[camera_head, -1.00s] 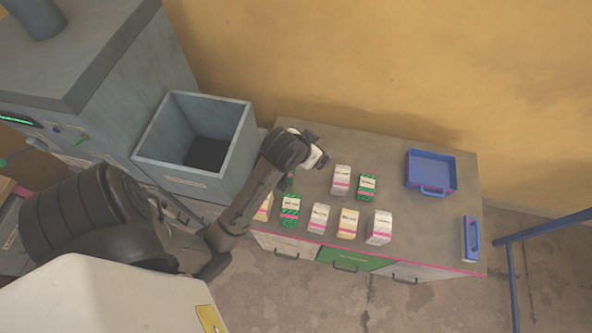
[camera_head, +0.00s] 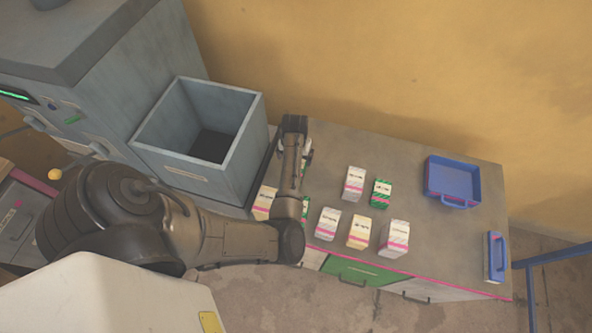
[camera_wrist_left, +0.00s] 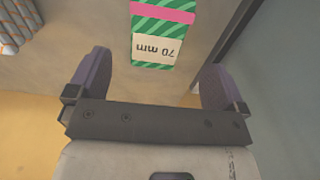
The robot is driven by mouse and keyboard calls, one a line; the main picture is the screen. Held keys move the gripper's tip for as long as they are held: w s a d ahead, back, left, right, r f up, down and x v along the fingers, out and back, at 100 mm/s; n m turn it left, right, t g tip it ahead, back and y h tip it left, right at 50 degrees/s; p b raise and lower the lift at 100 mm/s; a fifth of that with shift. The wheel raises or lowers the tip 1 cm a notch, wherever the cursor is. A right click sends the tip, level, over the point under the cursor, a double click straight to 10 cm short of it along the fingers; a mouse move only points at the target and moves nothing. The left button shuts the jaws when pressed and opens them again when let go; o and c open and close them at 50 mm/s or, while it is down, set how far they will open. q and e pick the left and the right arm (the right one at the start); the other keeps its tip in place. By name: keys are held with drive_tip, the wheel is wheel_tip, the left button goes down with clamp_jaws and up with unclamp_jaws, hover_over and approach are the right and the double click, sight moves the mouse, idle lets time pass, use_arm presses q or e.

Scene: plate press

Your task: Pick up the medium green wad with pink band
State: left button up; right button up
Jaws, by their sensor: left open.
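A green striped wad with a pink band and a pale "70 mm" label (camera_wrist_left: 160,40) shows in the left wrist view, ahead of my left gripper and between the lines of its fingers. My left gripper (camera_wrist_left: 157,75) is open and empty; its purple-grey fingers do not touch the wad. In the head view my left gripper (camera_head: 295,135) is over the left part of the counter, and my forearm hides much there. Green shows beside my forearm at two places, one near the gripper (camera_head: 304,168) and one nearer the front (camera_head: 306,207). Another green wad (camera_head: 381,194) stands clear to the right.
White wads (camera_head: 354,183) and cream wads (camera_head: 359,232) stand on the grey counter (camera_head: 420,240). A deep grey bin (camera_head: 250,130) borders it on the left. A blue tray (camera_head: 452,181) and a blue upright case (camera_head: 495,256) are at the right.

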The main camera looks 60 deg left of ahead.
use_arm(q)
wheel_tip(320, 180, down, 4)
drive_tip(key=shift+f, duration=0.2)
drive_tip(key=shift+w+f+b, duration=0.15)
drive_tip(key=shift+f+b, duration=0.4)
drive_tip(key=shift+f, duration=2.1)
drive_tip(key=shift+c, duration=0.2)
drive_tip(key=c, duration=1)
drive_tip(key=shift+r, duration=0.1)
wheel_tip(320, 180, up, 18)
drive_tip(key=p, duration=0.2)
